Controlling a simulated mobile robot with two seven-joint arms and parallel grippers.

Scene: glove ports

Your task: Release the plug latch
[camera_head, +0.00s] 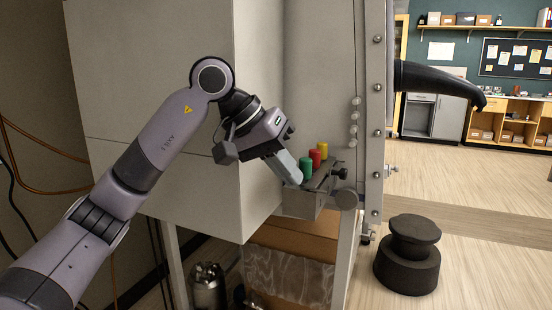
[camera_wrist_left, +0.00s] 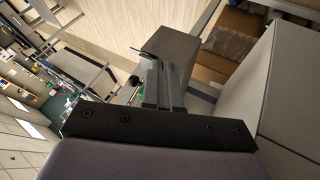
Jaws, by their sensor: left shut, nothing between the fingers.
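My left gripper (camera_head: 297,181) is shut and empty, with its fingers angled down at the left side of a small grey metal box on the cabinet front (camera_head: 299,205). The fingertips are close to the green cap (camera_head: 306,168); I cannot tell whether they touch. Red (camera_head: 315,158) and yellow (camera_head: 322,150) caps stand behind the green one. A dark knob (camera_head: 341,174) and a grey round piece (camera_head: 347,199) sit at the box's right side. I cannot tell which part is the plug latch. In the left wrist view the closed fingers (camera_wrist_left: 161,84) hide part of the scene. My right gripper is out of view.
A large pale cabinet (camera_head: 160,80) stands behind my arm. A black glove (camera_head: 440,85) sticks out from the bolted panel (camera_head: 376,110). A black stepped cylinder (camera_head: 408,255) stands on the wooden floor. A metal canister (camera_head: 208,287) is below the cabinet. Open floor lies to the right.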

